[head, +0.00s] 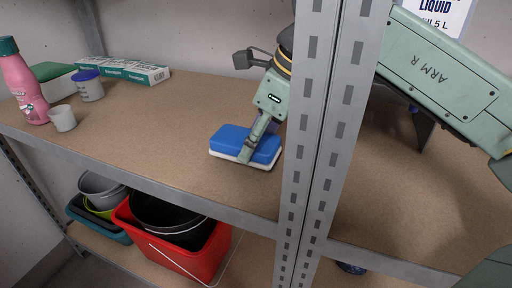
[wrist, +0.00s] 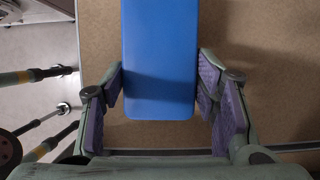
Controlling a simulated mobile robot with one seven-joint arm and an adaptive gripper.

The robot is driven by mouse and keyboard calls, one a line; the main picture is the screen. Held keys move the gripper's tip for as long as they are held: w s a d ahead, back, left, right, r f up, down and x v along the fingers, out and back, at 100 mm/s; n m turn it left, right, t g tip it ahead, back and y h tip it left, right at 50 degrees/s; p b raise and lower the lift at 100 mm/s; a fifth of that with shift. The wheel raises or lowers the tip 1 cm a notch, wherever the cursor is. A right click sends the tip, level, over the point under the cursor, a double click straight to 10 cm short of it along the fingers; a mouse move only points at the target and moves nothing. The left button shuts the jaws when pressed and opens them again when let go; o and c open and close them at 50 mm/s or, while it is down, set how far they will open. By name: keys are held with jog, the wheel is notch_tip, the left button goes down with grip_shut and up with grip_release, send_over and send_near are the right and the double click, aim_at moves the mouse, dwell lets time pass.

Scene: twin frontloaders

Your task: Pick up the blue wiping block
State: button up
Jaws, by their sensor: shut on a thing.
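The blue wiping block (head: 232,138) has a blue top and a white underside. It lies on the brown shelf board (head: 185,120), left of the upright post, in the head view. My gripper (head: 254,145) reaches down onto it from above, with a finger across its near side. In the wrist view the blue block (wrist: 160,60) fills the middle, between the purple-padded fingers of my gripper (wrist: 160,95). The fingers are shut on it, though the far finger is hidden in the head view. I cannot tell whether the block is clear of the board.
A perforated metal post (head: 318,130) stands close right of my gripper. A pink bottle (head: 24,85), a white cup (head: 62,118), a blue-lidded tub (head: 88,86) and green-white boxes (head: 135,71) stand at the left. A red bucket (head: 180,250) sits on the lower shelf.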

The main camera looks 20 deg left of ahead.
notch_tip(320, 180, up, 9)
jog(key=shift+r+p, duration=0.2)
jog(key=shift+p, duration=0.35)
jog(key=d, duration=1.8)
jog(key=shift+s+f+b, duration=0.2)
jog(key=shift+s+b, duration=0.2)
jog(key=shift+s, duration=0.05)
jog(key=o, duration=0.6)
jog(key=c, duration=0.4)
